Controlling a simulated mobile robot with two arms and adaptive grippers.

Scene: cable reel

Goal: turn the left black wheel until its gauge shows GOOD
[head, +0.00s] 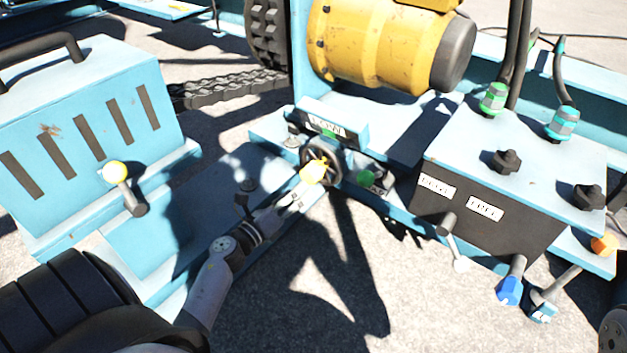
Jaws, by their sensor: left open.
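The black wheel (308,153) stands below a small blue gauge panel in the middle of the head view. My right gripper is not in view.
A control box (480,215) with knobs and levers stands at the right. A yellow motor (375,45) is behind the wheel. Open ground lies in front.

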